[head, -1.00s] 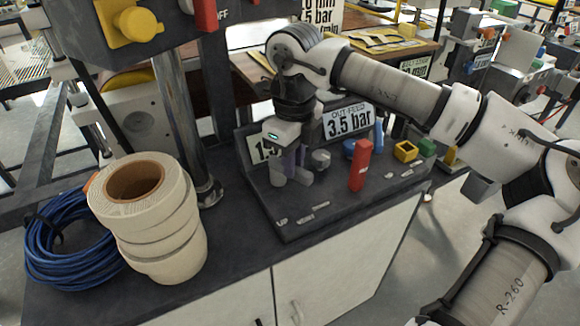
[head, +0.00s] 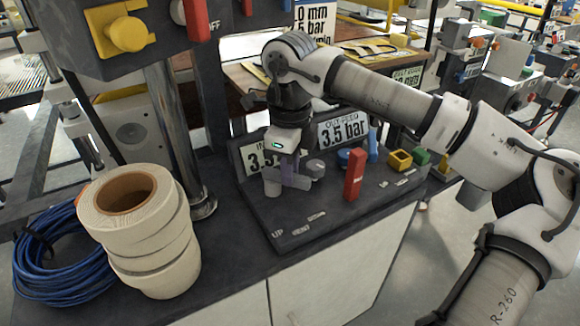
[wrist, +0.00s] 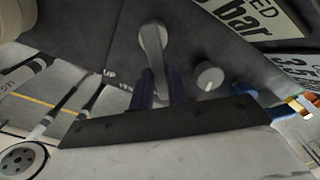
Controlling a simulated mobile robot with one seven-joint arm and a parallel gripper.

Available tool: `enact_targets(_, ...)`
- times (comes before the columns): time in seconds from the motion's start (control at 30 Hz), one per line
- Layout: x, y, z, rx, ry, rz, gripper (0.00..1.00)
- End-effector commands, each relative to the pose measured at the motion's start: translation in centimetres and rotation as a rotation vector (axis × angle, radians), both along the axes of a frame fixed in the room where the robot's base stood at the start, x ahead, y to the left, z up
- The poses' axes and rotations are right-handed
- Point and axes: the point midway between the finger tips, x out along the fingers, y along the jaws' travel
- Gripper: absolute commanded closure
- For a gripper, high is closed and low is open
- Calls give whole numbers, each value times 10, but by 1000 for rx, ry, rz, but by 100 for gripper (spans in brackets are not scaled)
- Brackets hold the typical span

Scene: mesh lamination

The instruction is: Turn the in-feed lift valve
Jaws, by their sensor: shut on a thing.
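The valve is a grey lever (head: 298,181) on the dark control panel, below the in-feed sign. In the wrist view the lever (wrist: 153,45) runs from its rounded end down between my fingers. My gripper (head: 289,170) points down from above, its purple fingers shut on the lever. The fingers (wrist: 158,92) partly hide the lever's near part in the wrist view. The in-feed sign (head: 262,158) shows "3.5", partly covered by my gripper. The out-feed sign (head: 343,130) reads 3.5 bar.
A small grey knob (head: 315,168) sits close to the right of my fingers. White tape rolls (head: 140,230) and a blue cable coil (head: 60,258) lie at left.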

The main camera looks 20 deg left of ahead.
Motion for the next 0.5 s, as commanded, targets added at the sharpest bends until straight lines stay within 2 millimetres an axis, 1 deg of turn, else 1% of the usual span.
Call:
enact_targets(0.03, 1, 0, 1, 3, -4, 2, 81)
enact_targets(0.17, 1, 0, 1, 2, -4, 1, 64)
enact_targets(0.2, 1, 0, 1, 2, -3, 1, 62)
enact_targets(0.5, 1, 0, 3, 1, -2, 0, 62)
